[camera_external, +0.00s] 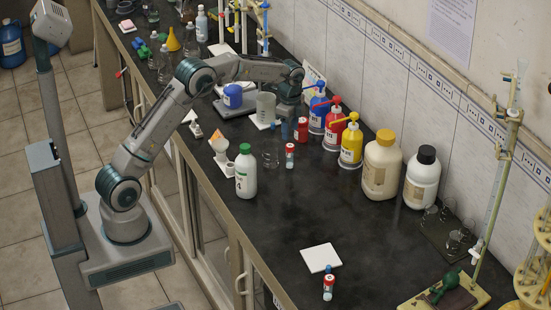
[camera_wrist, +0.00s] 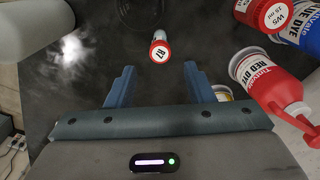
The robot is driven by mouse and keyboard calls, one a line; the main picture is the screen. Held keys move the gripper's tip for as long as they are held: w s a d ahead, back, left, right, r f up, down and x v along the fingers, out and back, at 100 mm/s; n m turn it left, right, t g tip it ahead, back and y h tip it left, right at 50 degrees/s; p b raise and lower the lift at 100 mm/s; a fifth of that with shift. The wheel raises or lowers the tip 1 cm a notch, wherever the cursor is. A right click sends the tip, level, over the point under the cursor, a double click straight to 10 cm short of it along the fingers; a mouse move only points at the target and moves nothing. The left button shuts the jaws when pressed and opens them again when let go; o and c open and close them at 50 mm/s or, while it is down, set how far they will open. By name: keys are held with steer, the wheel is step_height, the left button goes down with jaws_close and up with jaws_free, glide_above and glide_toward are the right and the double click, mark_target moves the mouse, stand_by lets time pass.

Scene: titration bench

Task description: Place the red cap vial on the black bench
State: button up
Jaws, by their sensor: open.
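A small vial with a red cap (camera_external: 289,155) stands upright on the black bench (camera_external: 262,232), near the middle of the external view. In the wrist view its red cap, marked R7 (camera_wrist: 161,53), lies just beyond the gap between my fingertips. My gripper (camera_external: 292,132) is open and empty, close behind the vial in the external view. Its two blue fingers show spread apart in the wrist view (camera_wrist: 160,80). Another small vial with red and blue parts (camera_external: 328,284) stands near the bench's front, beside a white tile (camera_external: 320,258).
Red (camera_external: 334,130), blue (camera_external: 319,115) and yellow (camera_external: 350,148) pump bottles stand right of my gripper. A green-capped white bottle (camera_external: 245,174) and a glass beaker (camera_external: 271,158) stand to the left. Large jugs (camera_external: 380,170) line the wall. The middle front bench is clear.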

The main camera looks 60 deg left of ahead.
steer(key=s+d+r+n+t, duration=0.1)
steer(key=s+d+r+n, duration=0.25)
steer(key=s+r, duration=0.5)
steer(key=s+d+r+n+t, duration=0.15)
steer(key=s+d+r, duration=0.25)
steer(key=s+r, duration=0.45)
steer(key=s+d+f+n, duration=0.2)
steer(key=s+n, duration=0.1)
steer(key=s, duration=0.8)
steer(key=s+d+f+n, duration=0.2)
steer(key=s+f+n, duration=0.1)
steer(key=s, duration=0.7)
steer(key=shift+s+f+t, duration=0.2)
steer(key=shift+s+t, duration=0.15)
steer(key=shift+t, duration=0.1)
steer(key=shift+r, duration=0.1)
